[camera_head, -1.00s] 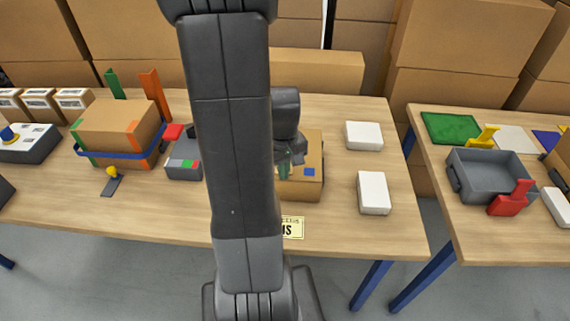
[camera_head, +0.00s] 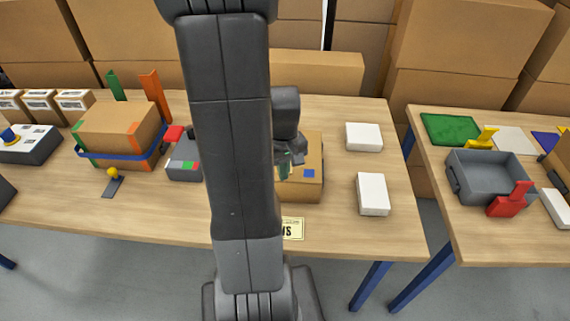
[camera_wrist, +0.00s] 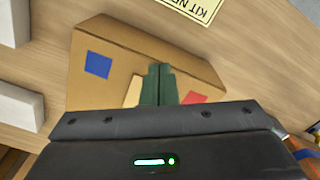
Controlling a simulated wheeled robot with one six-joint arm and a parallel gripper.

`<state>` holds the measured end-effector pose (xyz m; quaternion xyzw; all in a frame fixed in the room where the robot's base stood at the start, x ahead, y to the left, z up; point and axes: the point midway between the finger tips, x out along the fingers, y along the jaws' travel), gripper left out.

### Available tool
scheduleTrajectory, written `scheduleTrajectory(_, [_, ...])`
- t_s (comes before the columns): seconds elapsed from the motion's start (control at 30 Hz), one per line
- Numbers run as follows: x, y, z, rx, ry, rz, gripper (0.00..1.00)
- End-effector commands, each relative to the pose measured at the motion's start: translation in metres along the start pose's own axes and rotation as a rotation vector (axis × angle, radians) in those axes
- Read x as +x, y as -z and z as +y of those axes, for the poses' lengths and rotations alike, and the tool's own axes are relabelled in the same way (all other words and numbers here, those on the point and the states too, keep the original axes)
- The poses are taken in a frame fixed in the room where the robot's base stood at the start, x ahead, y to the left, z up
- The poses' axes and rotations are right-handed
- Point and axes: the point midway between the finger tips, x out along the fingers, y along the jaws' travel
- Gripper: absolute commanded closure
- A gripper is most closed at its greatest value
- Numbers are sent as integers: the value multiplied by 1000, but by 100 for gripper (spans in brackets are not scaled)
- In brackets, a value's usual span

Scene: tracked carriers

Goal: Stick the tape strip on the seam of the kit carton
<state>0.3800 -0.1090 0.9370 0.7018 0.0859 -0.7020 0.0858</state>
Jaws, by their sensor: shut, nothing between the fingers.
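The kit carton (camera_head: 313,152) is a brown box on the main table, partly hidden behind my arm in the head view. In the wrist view the carton (camera_wrist: 125,50) shows a blue square (camera_wrist: 98,65) and a red square (camera_wrist: 193,98). A pale tan piece (camera_wrist: 133,92), which may be the tape strip, shows at the carton just left of my fingers, partly hidden. My gripper (camera_wrist: 158,84) has green fingers held together and empty, over the carton. In the head view my gripper (camera_head: 285,168) is at the carton's left part; contact cannot be told.
Two white boxes (camera_head: 364,136) (camera_head: 373,194) stand right of the carton. A yellow label (camera_head: 292,228) lies at the front edge. To the left are a grey device (camera_head: 184,158) and a strapped box (camera_head: 118,130). A second table holds a grey tray (camera_head: 490,170).

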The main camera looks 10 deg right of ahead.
Motion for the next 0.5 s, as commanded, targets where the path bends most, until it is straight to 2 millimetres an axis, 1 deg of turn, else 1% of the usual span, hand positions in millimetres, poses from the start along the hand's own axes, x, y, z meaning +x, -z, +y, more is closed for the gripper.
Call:
scheduleTrajectory(0.03, [-8, 0, 0, 0, 0, 1, 100])
scheduleTrajectory(0.5, [-46, 0, 0, 0, 0, 1, 100])
